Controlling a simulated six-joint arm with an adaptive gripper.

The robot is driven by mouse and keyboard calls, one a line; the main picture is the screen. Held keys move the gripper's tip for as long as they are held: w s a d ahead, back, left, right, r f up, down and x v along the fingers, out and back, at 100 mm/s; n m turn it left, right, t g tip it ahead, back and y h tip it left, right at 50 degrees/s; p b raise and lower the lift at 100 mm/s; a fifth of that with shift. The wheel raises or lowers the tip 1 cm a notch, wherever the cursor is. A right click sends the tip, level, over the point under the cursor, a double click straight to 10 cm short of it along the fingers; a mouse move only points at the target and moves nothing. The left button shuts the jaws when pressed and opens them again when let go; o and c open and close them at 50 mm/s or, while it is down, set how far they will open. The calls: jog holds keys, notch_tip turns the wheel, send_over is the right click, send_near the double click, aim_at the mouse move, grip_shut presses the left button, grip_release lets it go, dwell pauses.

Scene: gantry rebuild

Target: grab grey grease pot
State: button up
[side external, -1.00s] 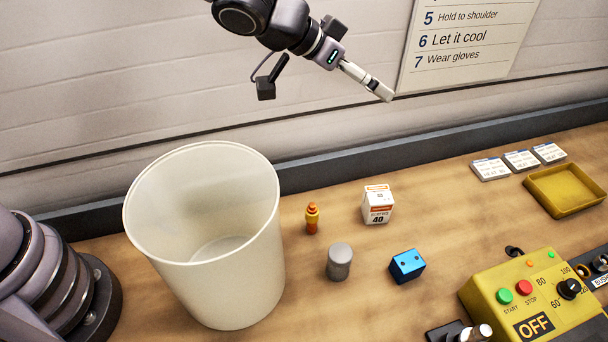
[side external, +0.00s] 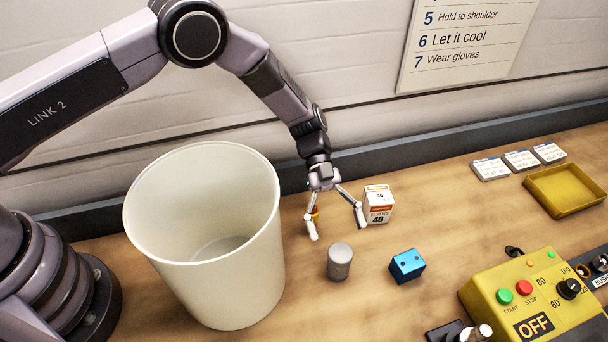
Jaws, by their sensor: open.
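The grey grease pot (side external: 339,262) is a small upright cylinder standing on the wooden bench, right of the large cream bin. My gripper (side external: 337,229) is open and empty, its two fingers spread and pointing down. In the picture its fingertips lie just above the pot, and they appear apart from it. The pot is fully visible.
A tall cream bin (side external: 258,262) stands left of the pot. An orange-yellow bottle (side external: 315,214) is partly hidden behind my left finger. A white box (side external: 379,204) stands close to my right finger. A blue block (side external: 407,265) and a yellow control box (side external: 530,300) lie right.

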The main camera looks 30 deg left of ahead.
aim_at(340, 251)
notch_tip(340, 251, down, 3)
jog(key=shift+f, duration=0.1)
jog(key=shift+x, duration=1.45)
jog(key=shift+s, duration=0.1)
jog(key=shift+c, duration=0.3)
jog(key=shift+r, duration=0.25)
jog(key=c, duration=1.3)
jog(key=shift+o, duration=0.2)
